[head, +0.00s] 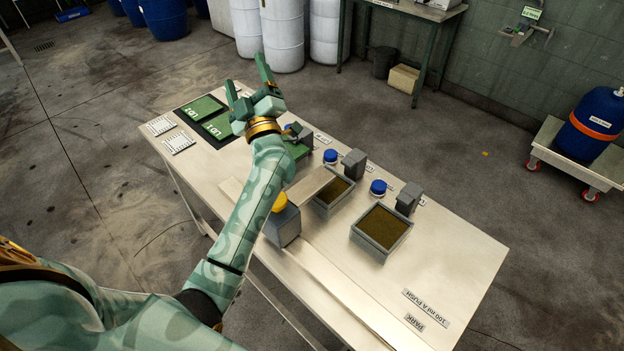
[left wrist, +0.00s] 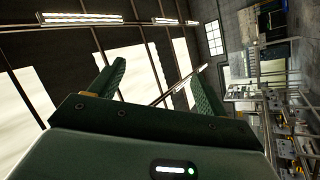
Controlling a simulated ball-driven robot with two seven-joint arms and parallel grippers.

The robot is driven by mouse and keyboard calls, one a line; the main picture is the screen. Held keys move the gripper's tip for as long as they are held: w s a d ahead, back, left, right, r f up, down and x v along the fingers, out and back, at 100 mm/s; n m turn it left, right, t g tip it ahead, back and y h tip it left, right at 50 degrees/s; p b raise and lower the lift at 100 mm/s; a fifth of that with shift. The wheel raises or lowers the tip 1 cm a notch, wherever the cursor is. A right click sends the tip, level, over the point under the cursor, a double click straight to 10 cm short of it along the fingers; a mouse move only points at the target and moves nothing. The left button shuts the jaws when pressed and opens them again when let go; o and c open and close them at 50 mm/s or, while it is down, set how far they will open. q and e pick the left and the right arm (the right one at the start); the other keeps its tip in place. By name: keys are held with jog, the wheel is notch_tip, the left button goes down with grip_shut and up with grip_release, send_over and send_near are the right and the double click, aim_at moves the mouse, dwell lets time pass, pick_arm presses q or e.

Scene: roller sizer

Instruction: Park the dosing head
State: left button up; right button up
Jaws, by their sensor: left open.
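A grey-blue block with a yellow knob (head: 282,222), which looks like the dosing head, stands at the table's near edge beside a long rail (head: 335,290). My left forearm passes just left of it and hides part of its surroundings. A PARK label (head: 414,322) lies at the rail's right end, well away from the block. My left gripper (head: 247,78) is open and empty, raised above the table's far left part. Its spread fingers also show in the left wrist view (left wrist: 158,82), with only ceiling and wall beyond. My right gripper is not in view.
Two soil-filled grey trays (head: 382,227) (head: 333,193) stand mid-table, with blue-capped bottles (head: 378,188) and grey blocks (head: 408,198) behind. Green LOT panels (head: 203,109) and white racks (head: 178,143) lie at the left. The table's right part is mostly clear.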

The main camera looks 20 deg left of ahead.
pick_arm(q)
jog(key=a+f+n+g+y, duration=0.2)
jog(key=a+n+g, duration=0.3)
jog(key=n+g, duration=0.2)
jog(key=n+g+h, duration=0.7)
jog(key=g+h, duration=0.2)
jog(key=h, duration=1)
send_over(310, 184)
notch_tip(310, 184, down, 10)
jog(key=f, duration=0.1)
notch_tip(310, 184, down, 15)
jog(key=b, duration=0.9)
jog(key=shift+f, duration=0.1)
